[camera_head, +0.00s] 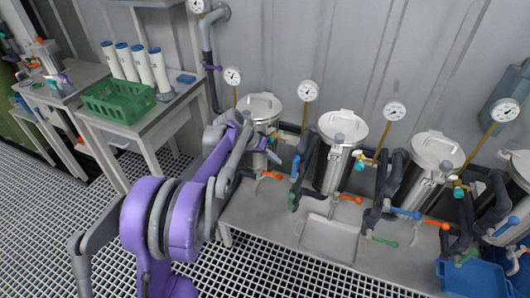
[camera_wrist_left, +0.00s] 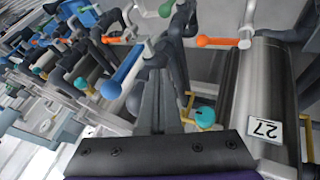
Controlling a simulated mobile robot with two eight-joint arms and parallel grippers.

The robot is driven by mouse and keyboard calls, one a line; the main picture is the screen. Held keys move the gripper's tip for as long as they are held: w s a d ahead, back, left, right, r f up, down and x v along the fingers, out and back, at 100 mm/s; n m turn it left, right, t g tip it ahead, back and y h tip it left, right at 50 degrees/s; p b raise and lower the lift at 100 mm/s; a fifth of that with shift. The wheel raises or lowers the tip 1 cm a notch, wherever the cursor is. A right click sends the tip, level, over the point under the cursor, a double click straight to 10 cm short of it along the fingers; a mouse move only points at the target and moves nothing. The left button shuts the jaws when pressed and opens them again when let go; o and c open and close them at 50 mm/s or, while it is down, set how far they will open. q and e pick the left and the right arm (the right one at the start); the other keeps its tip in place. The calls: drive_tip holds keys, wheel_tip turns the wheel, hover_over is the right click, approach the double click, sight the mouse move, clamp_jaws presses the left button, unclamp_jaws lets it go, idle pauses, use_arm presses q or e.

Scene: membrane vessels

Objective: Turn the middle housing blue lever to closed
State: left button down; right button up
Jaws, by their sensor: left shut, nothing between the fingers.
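Steel housings stand in a row in the head view, including one near the centre (camera_head: 333,165) and one to its right (camera_head: 418,183). Blue levers show beside the centre housing (camera_head: 296,166) and lower right (camera_head: 405,212). My left gripper (camera_head: 268,150) is by the leftmost housing (camera_head: 262,108), partly hidden by my purple arm. In the left wrist view the shut, empty gripper (camera_wrist_left: 157,88) is close beside a large blue lever (camera_wrist_left: 124,68); I cannot tell whether they touch. A housing labelled 27 (camera_wrist_left: 268,95) is to its right. My right gripper is out of view.
Dark pipes, orange levers (camera_head: 350,199) and green levers (camera_head: 385,241) crowd the housings. Gauges (camera_head: 308,91) rise behind them. A shallow tray (camera_head: 325,240) is in front. A green crate (camera_head: 118,101) is on the left table, and a blue bin (camera_head: 470,280) lies lower right.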

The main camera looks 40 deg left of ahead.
sight(294, 162)
use_arm(q)
drive_tip(key=d, duration=0.2)
drive_tip(key=w+d, duration=0.1)
drive_tip(key=shift+d+r, duration=0.15)
drive_tip(key=shift+d, duration=0.2)
drive_tip(key=shift+d+r+y+p, duration=0.15)
drive_tip(key=shift+d+y+p, duration=0.25)
drive_tip(key=shift+y, duration=0.2)
drive_tip(key=shift+w+d+r+m+g+y+p, duration=0.15)
drive_tip(key=shift+d+m+g+y+p, duration=0.1)
drive_tip(key=shift+d+y, duration=0.35)
drive_tip(key=shift+w+d+r+m+g+y+p, duration=0.15)
drive_tip(key=shift+d+g+y, duration=0.1)
drive_tip(key=shift+d+y, duration=0.3)
drive_tip(key=w+d+f+m+g+y+b, duration=0.2)
drive_tip(key=d+f+y+b, duration=0.4)
drive_tip(key=y, duration=0.6)
drive_tip(key=shift+d+f+m, duration=0.15)
drive_tip(key=shift+d+m, duration=0.15)
drive_tip(key=shift+d, duration=0.95)
drive_tip(key=shift+d+f, duration=0.1)
